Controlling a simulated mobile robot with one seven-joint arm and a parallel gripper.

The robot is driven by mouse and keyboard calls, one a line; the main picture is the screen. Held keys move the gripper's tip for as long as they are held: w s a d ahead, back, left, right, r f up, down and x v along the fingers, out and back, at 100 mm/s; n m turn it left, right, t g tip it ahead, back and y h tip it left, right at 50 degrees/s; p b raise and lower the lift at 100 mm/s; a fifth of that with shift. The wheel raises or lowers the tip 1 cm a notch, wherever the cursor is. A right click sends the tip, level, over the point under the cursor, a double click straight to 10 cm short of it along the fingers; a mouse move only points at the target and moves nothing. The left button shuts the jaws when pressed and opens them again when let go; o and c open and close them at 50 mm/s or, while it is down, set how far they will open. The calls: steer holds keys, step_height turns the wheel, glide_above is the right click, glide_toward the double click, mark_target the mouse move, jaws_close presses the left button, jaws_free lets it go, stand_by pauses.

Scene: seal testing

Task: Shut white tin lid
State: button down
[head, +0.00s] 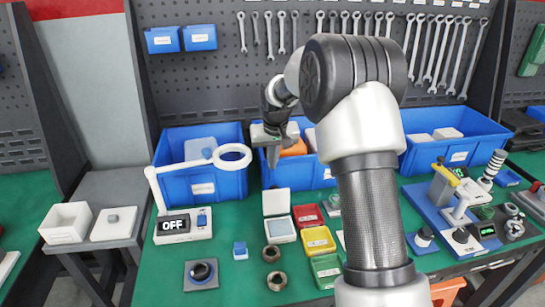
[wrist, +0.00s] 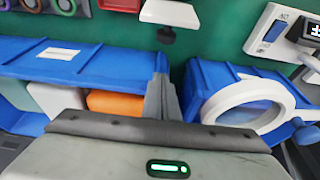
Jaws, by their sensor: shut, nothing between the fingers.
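The white tin (head: 281,230) stands on the green bench in the head view. Its white lid (head: 277,203) is raised at the back, open and roughly upright. My gripper (head: 267,182) is shut and empty, pointing down in front of the blue bins, just behind and a little above the lid. In the wrist view my closed fingers (wrist: 162,95) show at the middle. A white panel (wrist: 170,12), likely the lid, is at the top edge, apart from the fingers; the tin's body is mostly out of that view.
Red (head: 308,215), yellow (head: 318,240) and green (head: 326,270) tins stand right of the white tin. A ring-lamp device (head: 183,225) stands left. Blue bins (head: 205,185) line the back, close to my gripper.

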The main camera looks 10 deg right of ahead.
mark_target(275, 198)
steer(key=s+f, duration=0.1)
steer(key=f, duration=0.2)
steer(key=s+f, duration=0.1)
steer(key=shift+s+f, duration=0.3)
steer(key=shift+b, duration=0.5)
